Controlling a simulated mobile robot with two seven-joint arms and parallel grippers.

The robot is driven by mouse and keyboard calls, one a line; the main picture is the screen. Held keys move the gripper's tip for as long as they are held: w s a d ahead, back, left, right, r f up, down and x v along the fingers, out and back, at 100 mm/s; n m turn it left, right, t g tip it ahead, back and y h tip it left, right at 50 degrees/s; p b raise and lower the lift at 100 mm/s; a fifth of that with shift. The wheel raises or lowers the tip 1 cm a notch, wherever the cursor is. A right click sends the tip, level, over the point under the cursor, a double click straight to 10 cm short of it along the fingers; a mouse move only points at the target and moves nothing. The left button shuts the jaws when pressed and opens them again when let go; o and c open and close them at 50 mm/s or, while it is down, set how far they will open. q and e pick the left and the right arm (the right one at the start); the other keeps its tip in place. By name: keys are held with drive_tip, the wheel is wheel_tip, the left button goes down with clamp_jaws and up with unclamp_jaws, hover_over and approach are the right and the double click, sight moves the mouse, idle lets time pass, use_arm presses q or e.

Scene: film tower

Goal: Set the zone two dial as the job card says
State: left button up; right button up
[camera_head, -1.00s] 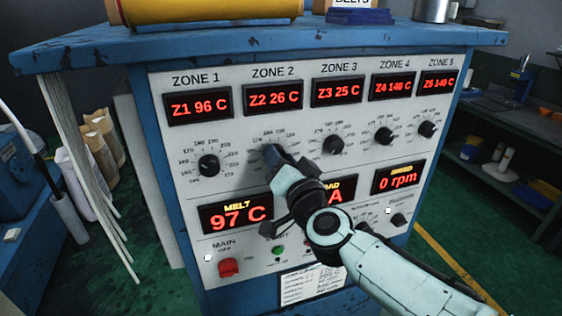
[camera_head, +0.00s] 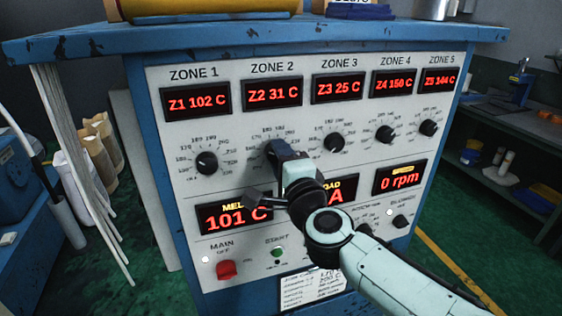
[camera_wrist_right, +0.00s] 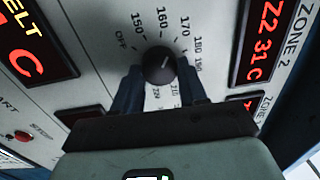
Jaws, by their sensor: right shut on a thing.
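The zone two dial, a round black knob (camera_wrist_right: 159,64) with a pale pointer mark, is in the middle of the right wrist view. Its mark points roughly between 160 and 170 on the printed scale. My right gripper (camera_wrist_right: 162,76) is shut on this knob, one dark finger on each side. In the head view my right gripper (camera_head: 279,152) covers most of the dial. The zone two display (camera_head: 272,94) above reads Z2 31 C. A white printed card (camera_head: 312,289) is low on the panel, partly behind my arm and too small to read. My left gripper is out of view.
The zone one dial (camera_head: 206,162) and zone three dial (camera_head: 334,142) flank the gripper. Below are a red main switch (camera_head: 226,270) and a green start button (camera_head: 278,252). My right forearm passes in front of the lower right panel and partly hides a display.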

drive_tip(key=shift+m, duration=1)
drive_tip(key=o, duration=1.1)
drive_tip(key=shift+c, duration=0.2)
drive_tip(key=shift+s, duration=0.1)
drive_tip(key=b+v, duration=0.2)
drive_tip(key=v, duration=1.1)
drive_tip(key=shift+s+f, duration=0.1)
drive_tip(key=shift+f, duration=0.05)
